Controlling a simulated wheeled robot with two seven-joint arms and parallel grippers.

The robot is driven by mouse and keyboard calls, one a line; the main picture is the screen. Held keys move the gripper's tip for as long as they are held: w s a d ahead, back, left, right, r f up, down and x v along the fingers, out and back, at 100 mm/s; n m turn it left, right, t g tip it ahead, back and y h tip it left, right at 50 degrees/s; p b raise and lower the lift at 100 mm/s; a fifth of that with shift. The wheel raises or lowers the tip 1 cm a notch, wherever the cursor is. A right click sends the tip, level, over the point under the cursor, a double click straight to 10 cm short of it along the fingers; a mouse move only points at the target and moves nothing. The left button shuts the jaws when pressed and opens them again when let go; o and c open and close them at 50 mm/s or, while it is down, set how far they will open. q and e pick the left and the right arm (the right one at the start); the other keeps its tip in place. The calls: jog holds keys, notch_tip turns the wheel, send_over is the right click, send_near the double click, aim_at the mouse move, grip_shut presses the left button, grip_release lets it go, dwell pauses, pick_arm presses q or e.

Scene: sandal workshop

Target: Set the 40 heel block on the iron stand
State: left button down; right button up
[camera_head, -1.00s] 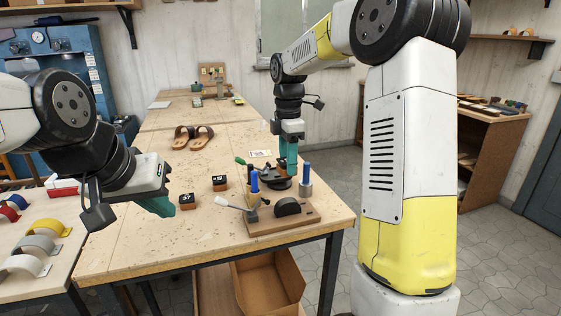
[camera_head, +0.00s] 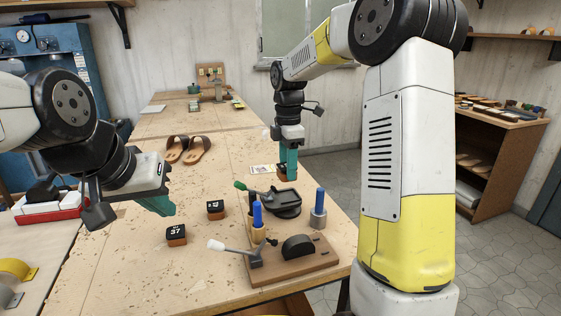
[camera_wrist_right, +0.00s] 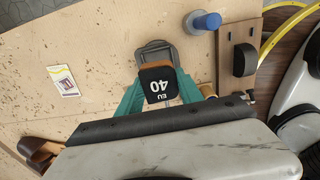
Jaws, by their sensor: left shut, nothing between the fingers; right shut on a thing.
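The 40 heel block (camera_wrist_right: 158,86), dark on top with "EU 40" and light brown below, is between the fingers of my right gripper (camera_wrist_right: 157,97). In the head view my right gripper (camera_head: 288,165) points down, shut on the block, of which only a small brown part shows. The dark iron stand (camera_head: 284,204) is on the table in front of and below it. In the right wrist view the stand (camera_wrist_right: 155,48) shows just past the block, partly hidden by it; the height gap is unclear. My left gripper (camera_head: 158,204) is shut and empty above the table's left side.
Two other heel blocks, one marked 37 (camera_head: 176,235) and another (camera_head: 216,209), sit left of the stand. A blue-handled tool in a metal cup (camera_head: 318,210) and a wooden fixture (camera_head: 290,268) with levers are close by. Sandals (camera_head: 188,149) and a card (camera_head: 262,169) lie behind.

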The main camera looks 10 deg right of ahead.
aim_at(287, 197)
jog(key=shift+f, duration=3)
jog(key=shift+f, duration=0.3)
jog(key=o, duration=1.4)
jog(key=shift+o, duration=0.6)
jog(key=o, duration=0.3)
jog(key=shift+o, duration=0.2)
jog(key=shift+r, duration=0.1)
jog(key=shift+r, duration=3.45)
